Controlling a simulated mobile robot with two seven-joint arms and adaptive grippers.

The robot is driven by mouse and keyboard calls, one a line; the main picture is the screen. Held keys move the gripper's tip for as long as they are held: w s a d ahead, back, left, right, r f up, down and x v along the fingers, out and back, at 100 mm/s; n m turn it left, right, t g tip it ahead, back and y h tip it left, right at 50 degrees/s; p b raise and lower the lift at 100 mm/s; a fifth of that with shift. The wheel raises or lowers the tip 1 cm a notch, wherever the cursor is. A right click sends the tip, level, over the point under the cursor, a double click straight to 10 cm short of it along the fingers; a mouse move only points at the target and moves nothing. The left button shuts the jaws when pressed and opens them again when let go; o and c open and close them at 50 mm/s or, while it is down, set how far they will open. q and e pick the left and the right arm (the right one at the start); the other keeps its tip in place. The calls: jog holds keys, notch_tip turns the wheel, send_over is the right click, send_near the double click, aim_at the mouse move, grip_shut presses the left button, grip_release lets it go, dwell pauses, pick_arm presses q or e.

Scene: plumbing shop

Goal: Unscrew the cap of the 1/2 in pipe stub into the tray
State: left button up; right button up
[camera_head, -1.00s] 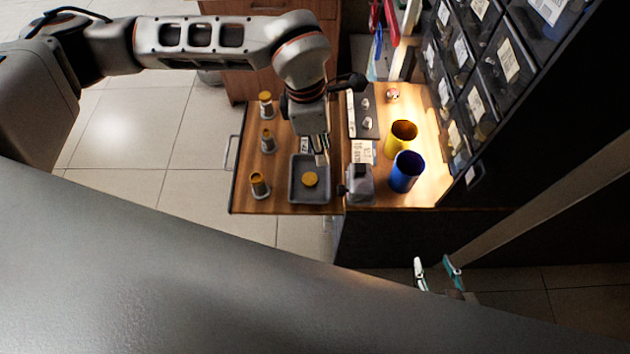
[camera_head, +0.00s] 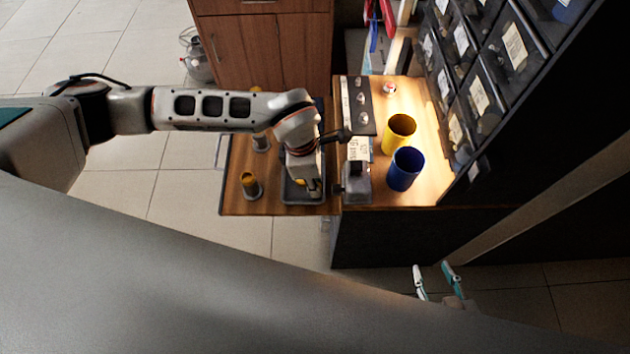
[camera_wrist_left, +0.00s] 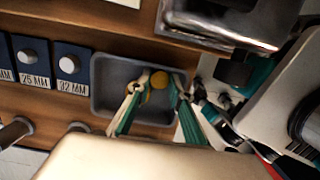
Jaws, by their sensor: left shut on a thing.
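The grey tray (camera_head: 288,196) lies on the wooden shelf; it also shows in the wrist view (camera_wrist_left: 108,98). My left gripper (camera_head: 317,190) is over the tray. In the wrist view its green fingers (camera_wrist_left: 160,88) reach into the tray with a yellow cap (camera_wrist_left: 158,80) between their tips. The cap also shows beside the gripper in the head view (camera_head: 300,181). Pipe stubs stand left of the tray: a near one (camera_head: 251,187), a middle one (camera_head: 260,143), and a far one partly hidden by my arm. My right gripper (camera_head: 436,280) is open and empty, low at the right.
A grey metal block (camera_head: 357,186) stands right of the tray. Beyond are a yellow cup (camera_head: 399,133), a blue cup (camera_head: 405,170) and a dark size board (camera_head: 358,105). Dark drawer bins (camera_head: 470,80) wall off the right. Floor is clear on the left.

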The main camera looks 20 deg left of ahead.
pick_arm(q)
jog(key=shift+f, duration=0.25)
jog(key=o, duration=1)
jog(key=shift+f, duration=0.1)
jog(key=shift+o, duration=0.2)
jog(key=shift+a+r, duration=0.1)
jog(key=shift+r, duration=0.35)
notch_tip(320, 180, up, 11)
jog(key=a+p, duration=0.1)
jog(key=p, duration=0.1)
jog(key=shift+s+a+r+p, duration=0.15)
jog(key=shift+s+a+p, duration=0.15)
